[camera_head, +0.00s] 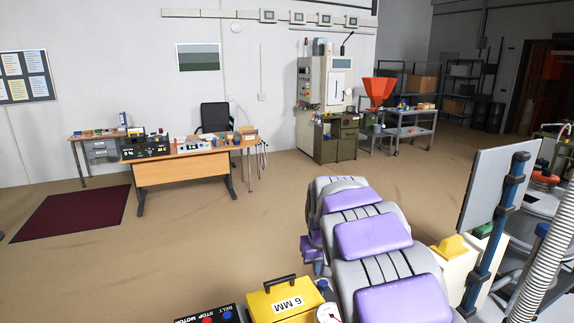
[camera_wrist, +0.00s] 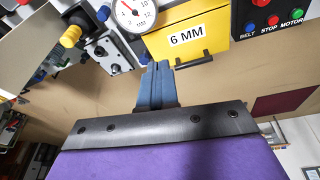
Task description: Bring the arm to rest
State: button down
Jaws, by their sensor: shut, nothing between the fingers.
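My arm, with purple pads on grey links, reaches up from the bottom of the head view and folds over at its far end. In the wrist view my gripper (camera_wrist: 156,68) shows as two blue fingers side by side, shut and empty. The fingertips point toward a yellow box marked "6 MM" (camera_wrist: 215,28), just left of its black handle in the picture. I cannot tell whether they touch anything. In the head view the fingers are hidden behind the arm.
The yellow box (camera_head: 276,301), a button panel (camera_head: 208,316) and a dial gauge (camera_head: 328,313) sit close by the arm. A grey screen on a blue post (camera_head: 497,188) stands right. A wooden desk (camera_head: 185,168) and machine (camera_head: 322,88) are farther off. Open floor lies between.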

jog(key=s+d+f+g, duration=0.1)
jog(key=s+d, duration=0.1)
jog(key=s, duration=1.3)
jog(key=s+d+f+m+g+b, duration=0.1)
jog(key=s+d+f+g, duration=0.1)
jog(key=s, duration=1.2)
jog(key=s+d+f+m+g, duration=0.1)
jog(key=s+d, duration=0.1)
jog(key=s, duration=1.3)
jog(key=shift+s+f+g+b, duration=0.3)
jog(key=shift+s+f+b, duration=0.05)
jog(key=shift+f+b, duration=0.05)
jog(key=c, duration=1.8)
grip_release()
jog(key=shift+c, duration=0.2)
